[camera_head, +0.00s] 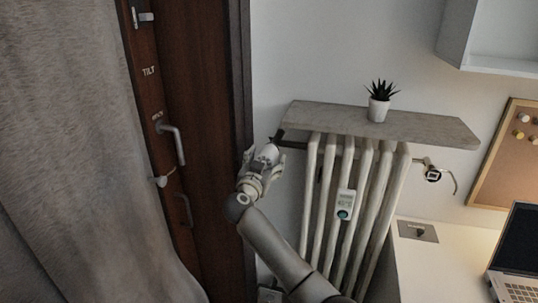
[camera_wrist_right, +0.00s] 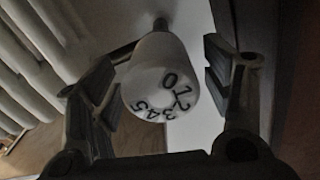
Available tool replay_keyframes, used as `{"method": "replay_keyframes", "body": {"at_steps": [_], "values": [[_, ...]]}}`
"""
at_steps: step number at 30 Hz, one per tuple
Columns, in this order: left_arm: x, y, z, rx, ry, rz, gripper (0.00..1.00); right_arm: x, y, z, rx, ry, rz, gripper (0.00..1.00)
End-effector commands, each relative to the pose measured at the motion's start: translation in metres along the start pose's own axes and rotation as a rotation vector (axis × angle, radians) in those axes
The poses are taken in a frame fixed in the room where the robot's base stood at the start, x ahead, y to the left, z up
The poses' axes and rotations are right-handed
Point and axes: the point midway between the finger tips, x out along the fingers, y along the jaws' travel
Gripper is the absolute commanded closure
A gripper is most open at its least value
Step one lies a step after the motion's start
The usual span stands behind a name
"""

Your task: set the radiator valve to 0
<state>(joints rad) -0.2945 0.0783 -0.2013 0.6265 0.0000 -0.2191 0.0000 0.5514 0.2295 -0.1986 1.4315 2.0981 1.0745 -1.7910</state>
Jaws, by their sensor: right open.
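The radiator valve is a white knob (camera_wrist_right: 148,85) with a dark stem behind it. Its end face, with black digits 0 to 5, faces the right wrist camera. The 0 is at the upper right of the face and the 5 at the lower left. My right gripper (camera_head: 262,162) is open at the upper left end of the radiator (camera_head: 330,190). In the right wrist view its fingers stand on both sides of the knob, with a visible gap on the right; contact on the left is unclear. The setting mark cannot be made out. My left gripper is out of view.
A grey shelf (camera_head: 420,127) with a potted plant (camera_head: 379,103) lies above the radiator. A small green-white device (camera_head: 344,205) is on its front. The dark wooden door (camera_head: 205,100) and grey curtain (camera_head: 70,150) are left; a desk with a laptop (camera_head: 515,260) is right.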

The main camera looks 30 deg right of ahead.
Motion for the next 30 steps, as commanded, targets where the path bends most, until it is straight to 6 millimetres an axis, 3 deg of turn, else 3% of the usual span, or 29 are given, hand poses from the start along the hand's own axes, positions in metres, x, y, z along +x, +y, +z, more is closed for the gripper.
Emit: {"method": "replay_keyframes", "body": {"at_steps": [7, 19, 28, 30], "values": [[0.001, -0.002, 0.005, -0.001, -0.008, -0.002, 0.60, 0.031, -0.001, 0.000, 0.000, 0.000, -0.001, 0.28], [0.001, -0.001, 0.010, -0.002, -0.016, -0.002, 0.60, 0.038, 0.000, 0.000, 0.000, 0.000, -0.001, 0.28], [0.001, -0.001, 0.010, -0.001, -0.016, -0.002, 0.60, 0.038, 0.000, 0.000, 0.001, 0.000, -0.001, 0.65], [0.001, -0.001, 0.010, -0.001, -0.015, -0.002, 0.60, 0.038, 0.000, 0.001, 0.001, 0.000, -0.002, 0.67]]}}
